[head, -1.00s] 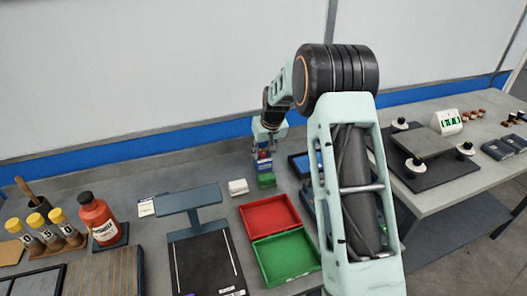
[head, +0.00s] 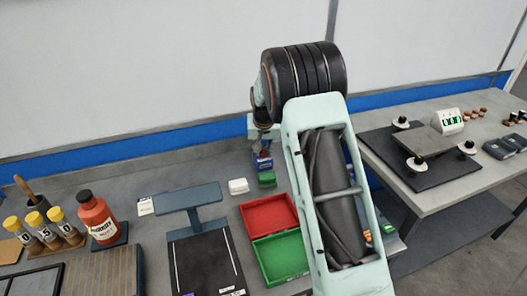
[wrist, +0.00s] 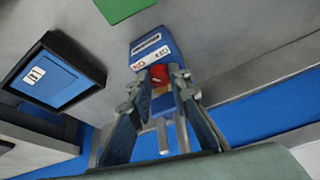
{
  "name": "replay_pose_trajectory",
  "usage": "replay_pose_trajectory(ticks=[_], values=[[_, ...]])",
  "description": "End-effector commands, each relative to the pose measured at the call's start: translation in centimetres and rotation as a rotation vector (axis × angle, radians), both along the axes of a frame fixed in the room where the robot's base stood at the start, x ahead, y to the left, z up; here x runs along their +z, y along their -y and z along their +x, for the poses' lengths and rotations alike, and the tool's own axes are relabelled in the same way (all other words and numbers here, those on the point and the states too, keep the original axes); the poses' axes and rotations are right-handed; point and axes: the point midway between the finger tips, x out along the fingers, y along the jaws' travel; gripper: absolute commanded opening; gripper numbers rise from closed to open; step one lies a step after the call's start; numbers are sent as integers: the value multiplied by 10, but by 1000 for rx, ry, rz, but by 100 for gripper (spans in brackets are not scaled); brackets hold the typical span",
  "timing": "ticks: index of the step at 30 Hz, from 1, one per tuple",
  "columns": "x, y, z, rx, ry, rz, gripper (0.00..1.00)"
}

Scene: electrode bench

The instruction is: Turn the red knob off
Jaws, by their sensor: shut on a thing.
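The red knob (wrist: 160,74) sits on the front of a small blue box (wrist: 150,46) in the wrist view. White labels lie on the box beside the knob. My gripper (wrist: 158,84) has one finger on each side of the knob and is shut on it. The fingers cover part of the knob, and its exact angle is hard to tell. In the head view the blue box (head: 263,163) stands near the back of the bench, with my gripper (head: 262,149) just above and behind it; the knob is too small to make out there.
A green block (head: 267,179) is right in front of the blue box. A white box (head: 238,186) lies to its left. A red tray (head: 268,213) and a green tray (head: 281,256) are nearer. A dark-framed blue panel (wrist: 52,76) shows in the wrist view.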

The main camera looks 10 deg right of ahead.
Motion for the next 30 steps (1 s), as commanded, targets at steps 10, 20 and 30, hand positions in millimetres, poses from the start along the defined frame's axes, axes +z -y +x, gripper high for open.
replay_pose_trajectory(ticks=[10, 20, 30], values=[[0, -4, 1, -237, 1, -3, 0], [0, -4, 2, -352, 1, 0, 0], [0, -4, 1, -366, 0, 0, 0]])
